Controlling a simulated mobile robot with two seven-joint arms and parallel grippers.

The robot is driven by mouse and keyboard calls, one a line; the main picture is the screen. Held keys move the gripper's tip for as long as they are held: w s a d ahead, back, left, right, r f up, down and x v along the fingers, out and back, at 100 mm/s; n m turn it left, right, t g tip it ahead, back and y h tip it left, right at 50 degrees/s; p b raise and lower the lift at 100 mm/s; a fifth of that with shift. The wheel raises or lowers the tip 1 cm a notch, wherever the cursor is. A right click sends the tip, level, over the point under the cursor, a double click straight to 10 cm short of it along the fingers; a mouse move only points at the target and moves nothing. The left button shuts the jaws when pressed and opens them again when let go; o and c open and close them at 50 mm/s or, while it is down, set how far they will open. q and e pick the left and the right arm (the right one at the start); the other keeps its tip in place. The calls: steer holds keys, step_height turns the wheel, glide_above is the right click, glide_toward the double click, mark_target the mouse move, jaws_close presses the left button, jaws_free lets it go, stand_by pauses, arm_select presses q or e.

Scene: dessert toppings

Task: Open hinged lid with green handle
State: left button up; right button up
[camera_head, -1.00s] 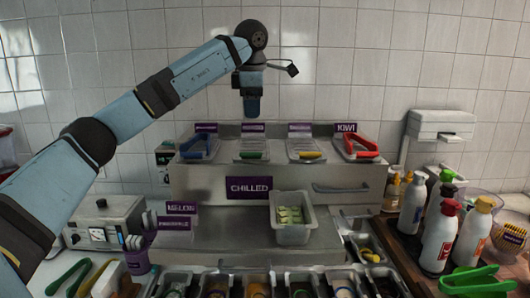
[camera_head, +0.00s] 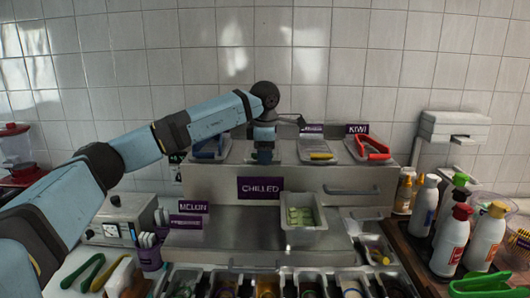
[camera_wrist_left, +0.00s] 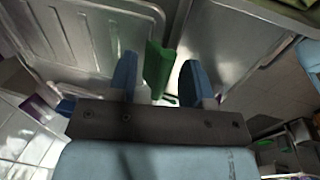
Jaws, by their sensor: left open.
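The chilled unit (camera_head: 290,200) carries a row of metal lids with coloured handles. The green handle (camera_wrist_left: 157,68) stands between the two fingers of my left gripper (camera_wrist_left: 160,72) in the left wrist view. The fingers are open, with a gap on the right side of the handle; contact is not clear. In the head view my left gripper (camera_head: 264,155) points down over the second lid from the left and hides the green handle. The lid with it (camera_wrist_left: 75,40) looks closed. My right gripper is not in view.
A blue handle (camera_head: 210,153) is on the left, a yellow handle (camera_head: 322,155) and red handle (camera_head: 374,149) on the right. An open tray of pale green pieces (camera_head: 302,228) stands in front. Bottles (camera_head: 452,238) stand at the right.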

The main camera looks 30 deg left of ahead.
arm_select(q)
jaws_close()
steer(key=shift+r, duration=0.1)
